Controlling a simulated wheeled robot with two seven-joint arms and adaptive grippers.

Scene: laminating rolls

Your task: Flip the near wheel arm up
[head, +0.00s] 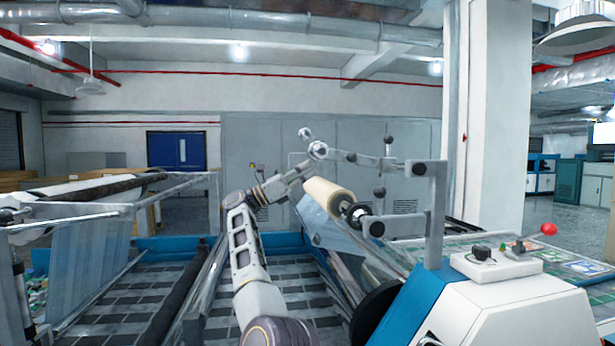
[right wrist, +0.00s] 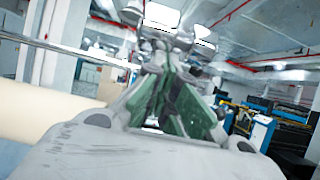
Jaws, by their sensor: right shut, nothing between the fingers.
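A grey metal wheel arm (head: 368,160) with dark knobs runs left from the top of the near upright post (head: 436,210). Round black-and-white wheels (head: 318,150) show at its left end, level with or above the bar. My right gripper (head: 311,164) is shut and empty, close beneath these wheels; I cannot tell whether it touches them. In the right wrist view its dark green fingers (right wrist: 160,50) come together at the tips with nothing between them. My left gripper is out of view.
A cream roll (head: 328,196) lies right of my right gripper and fills the left of the right wrist view (right wrist: 40,112). A clear film (head: 340,245) hangs below it.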

